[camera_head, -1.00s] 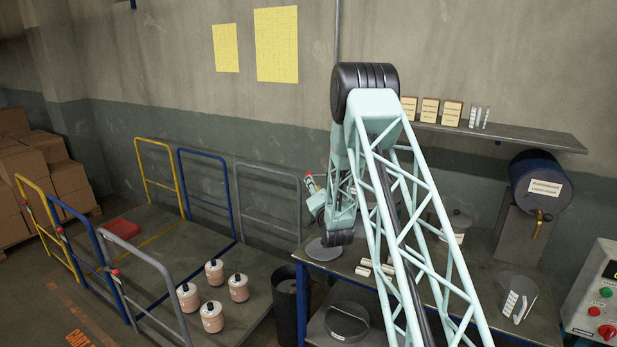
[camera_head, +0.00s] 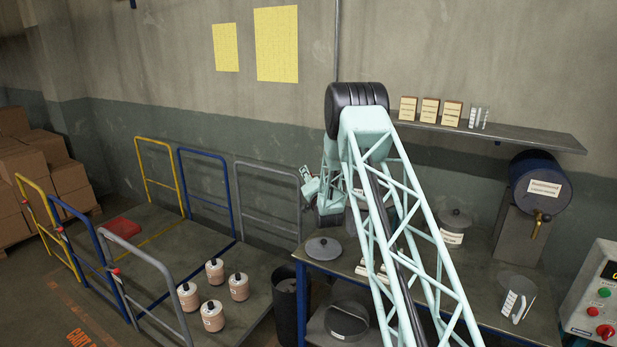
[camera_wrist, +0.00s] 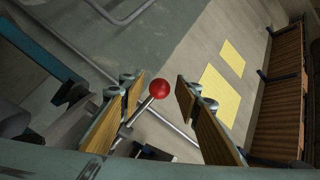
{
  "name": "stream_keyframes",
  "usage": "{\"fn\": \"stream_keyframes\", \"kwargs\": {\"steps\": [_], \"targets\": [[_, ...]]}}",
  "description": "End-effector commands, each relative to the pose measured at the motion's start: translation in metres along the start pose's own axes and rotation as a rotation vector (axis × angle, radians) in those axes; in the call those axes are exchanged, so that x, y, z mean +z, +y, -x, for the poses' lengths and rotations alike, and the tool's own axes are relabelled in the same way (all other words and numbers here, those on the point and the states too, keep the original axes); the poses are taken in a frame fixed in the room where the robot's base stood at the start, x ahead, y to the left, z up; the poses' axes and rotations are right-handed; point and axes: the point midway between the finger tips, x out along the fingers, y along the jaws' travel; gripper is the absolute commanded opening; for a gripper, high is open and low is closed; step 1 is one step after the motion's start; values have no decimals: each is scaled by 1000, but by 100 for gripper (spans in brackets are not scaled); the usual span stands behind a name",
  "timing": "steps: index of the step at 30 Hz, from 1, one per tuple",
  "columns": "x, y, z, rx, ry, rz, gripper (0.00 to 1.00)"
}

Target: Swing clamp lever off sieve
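The clamp lever shows in the wrist view as a thin metal rod with a red ball knob (camera_wrist: 160,90) at its end. My gripper (camera_wrist: 158,94) is open, with one padded finger on each side of the knob. Gaps remain between the knob and both fingers; I cannot tell how deep between them it sits. In the head view my gripper (camera_head: 308,184) is small, left of my arm and above the table's back left part. I cannot make out the sieve clearly; my arm hides part of the table.
A grey round lid (camera_head: 323,248) lies on the table's left end. A lidded pot (camera_head: 454,228) and a clear scoop-like container (camera_head: 514,297) stand to the right. A dark drum with a tap (camera_head: 541,184) is at the back right. Several pinkish jars (camera_head: 213,316) stand on the platform.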

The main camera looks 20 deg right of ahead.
Motion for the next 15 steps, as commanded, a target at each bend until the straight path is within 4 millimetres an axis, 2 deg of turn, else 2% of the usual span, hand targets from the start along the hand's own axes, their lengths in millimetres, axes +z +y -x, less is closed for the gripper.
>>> {"fn": "stream_keyframes", "kwargs": {"steps": [10, 15], "targets": [[0, 0, -2, 0, 0, 0, 30], [0, 0, -2, 0, 0, 0, 16]]}}
